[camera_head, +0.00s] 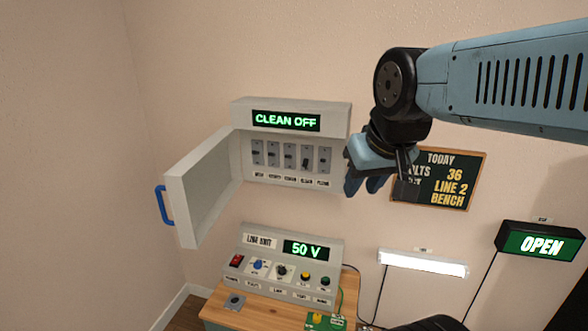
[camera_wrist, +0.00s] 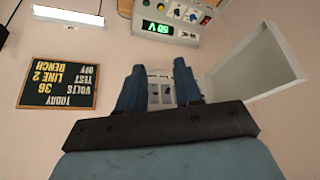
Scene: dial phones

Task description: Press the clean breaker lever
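The breaker box (camera_head: 292,110) hangs on the wall with its door (camera_head: 205,188) swung open to the left. Its green display (camera_head: 286,121) reads "CLEAN OFF". Several levers sit in a row inside; the fourth from the left (camera_head: 306,161) looks darker and set lower than the others. The small labels below are too blurred to tell surely which is clean. My gripper (camera_head: 364,178) is just right of the box, apart from the levers in the picture. In the upside-down wrist view my gripper (camera_wrist: 159,68) has its fingers apart, with part of the lever panel (camera_wrist: 160,92) showing between them.
The open door's blue handle (camera_head: 164,205) juts out left. Below stands a bench unit (camera_head: 262,267) showing "50 V", with knobs and buttons. A chalkboard (camera_head: 455,185) hangs behind my gripper, with a lit tube (camera_head: 423,263) and an "OPEN" sign (camera_head: 540,245) to the right.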

